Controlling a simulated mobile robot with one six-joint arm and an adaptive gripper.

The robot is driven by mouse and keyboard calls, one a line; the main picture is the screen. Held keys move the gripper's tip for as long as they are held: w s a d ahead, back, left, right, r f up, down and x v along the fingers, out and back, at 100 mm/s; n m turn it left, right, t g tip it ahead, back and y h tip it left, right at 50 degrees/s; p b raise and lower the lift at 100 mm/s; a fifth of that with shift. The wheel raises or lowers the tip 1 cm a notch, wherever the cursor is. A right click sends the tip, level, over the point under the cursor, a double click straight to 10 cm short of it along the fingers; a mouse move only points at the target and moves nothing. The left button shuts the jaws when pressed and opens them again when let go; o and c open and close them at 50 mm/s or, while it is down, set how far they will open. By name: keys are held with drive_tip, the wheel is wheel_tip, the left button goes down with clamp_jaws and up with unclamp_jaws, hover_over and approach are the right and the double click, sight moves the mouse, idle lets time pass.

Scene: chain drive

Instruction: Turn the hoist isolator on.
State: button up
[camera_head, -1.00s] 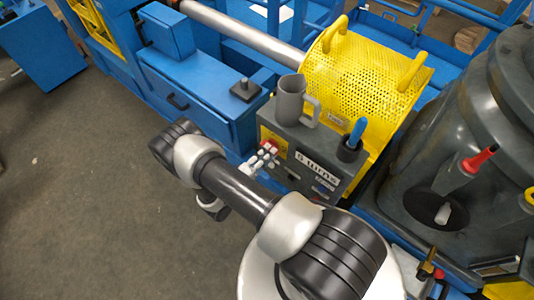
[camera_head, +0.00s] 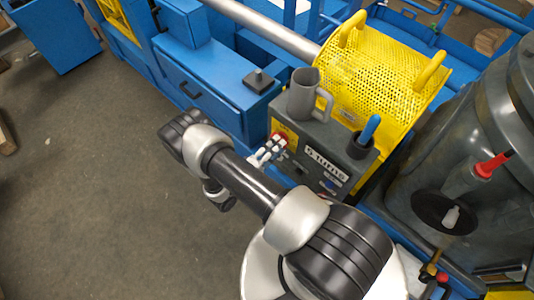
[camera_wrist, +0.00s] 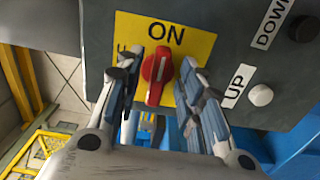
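The hoist isolator is a red rotary knob (camera_wrist: 157,75) on a yellow plate (camera_wrist: 190,42) marked ON at its top. In the wrist view the knob's grip stands nearly upright, leaning slightly, with a pale mark near its upper part. My gripper (camera_wrist: 160,70) is open, one finger at each side of the knob. Gaps show between the knob and both fingers. The left finger covers most of another label on the plate. In the head view my gripper (camera_head: 268,154) is at the left end of the grey control box (camera_head: 318,140), by the red knob (camera_head: 281,138).
A white UP button (camera_wrist: 260,95) and a dark DOWN button (camera_wrist: 303,28) lie right of the knob. A grey mug (camera_head: 303,95) and a dark cup (camera_head: 361,146) with a blue-handled item stand on the box. A yellow perforated guard (camera_head: 385,75) is behind. Open floor (camera_head: 90,200) lies left.

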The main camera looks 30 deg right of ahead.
drive_tip(key=v, duration=1.1)
drive_tip(key=shift+a, duration=0.25)
wheel_tip(320, 180, up, 24)
drive_tip(key=s+d+m+g+y, duration=0.2)
drive_tip(key=m+g+y, duration=0.3)
drive_tip(key=g+y, duration=0.3)
drive_tip(key=s+a+r+n+t+y, duration=0.1)
drive_tip(key=s+a+r+t+y, duration=0.2)
drive_tip(key=s+r+t+y, duration=0.3)
drive_tip(key=s+r+y, duration=0.3)
drive_tip(key=s+r, duration=0.3)
drive_tip(key=r, duration=0.3)
drive_tip(key=shift+s+r+t, duration=0.15)
drive_tip(key=shift+r+t, duration=0.15)
drive_tip(key=shift+r, duration=0.1)
drive_tip(key=shift+d, duration=0.1)
